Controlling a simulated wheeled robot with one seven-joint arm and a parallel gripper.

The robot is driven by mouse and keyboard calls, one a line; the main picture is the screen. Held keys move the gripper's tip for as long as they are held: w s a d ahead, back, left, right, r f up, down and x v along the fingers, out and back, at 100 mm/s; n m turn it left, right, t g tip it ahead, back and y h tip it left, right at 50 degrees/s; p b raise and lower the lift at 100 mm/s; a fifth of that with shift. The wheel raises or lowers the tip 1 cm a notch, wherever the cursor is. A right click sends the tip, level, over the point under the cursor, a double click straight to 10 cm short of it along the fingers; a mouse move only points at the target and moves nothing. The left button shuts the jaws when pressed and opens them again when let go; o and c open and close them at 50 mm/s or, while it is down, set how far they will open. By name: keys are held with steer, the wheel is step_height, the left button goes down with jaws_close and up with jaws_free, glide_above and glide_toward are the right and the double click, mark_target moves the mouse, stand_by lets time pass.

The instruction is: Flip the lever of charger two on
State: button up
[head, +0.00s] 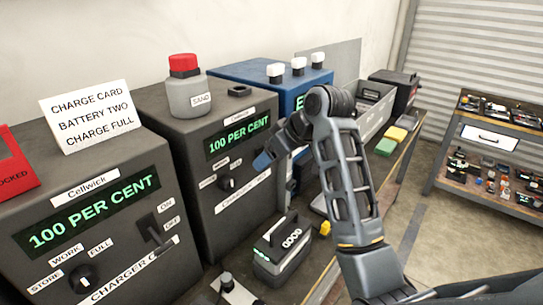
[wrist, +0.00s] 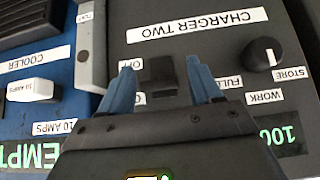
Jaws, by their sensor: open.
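Charger two (head: 228,222) is the dark box behind the nearer charger, with a green 100 PER CENT display (head: 238,139). Its dark lever (wrist: 160,75) shows in the wrist view, beside an OFF label (wrist: 134,66) and a second, mostly covered label. My gripper (wrist: 158,80) is open, with one blue fingertip on each side of the lever. I cannot tell whether they touch it, nor clearly which way the lever points. In the head view my gripper (head: 264,160) is at the charger's front face and the lever is hidden behind it.
The nearer charger (head: 130,205) has its own lever (head: 157,236) and dial. A sand bottle (head: 186,95) stands on charger two. The blue cooler (head: 240,72) adjoins it. A battery marked GOOD (head: 283,250) sits on the bench below my arm.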

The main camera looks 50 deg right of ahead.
steer(key=v, duration=0.7)
steer(key=shift+s+r+b, duration=0.25)
steer(key=shift+r+b, duration=0.1)
steer(key=shift+b, duration=0.05)
stand_by(0.3)
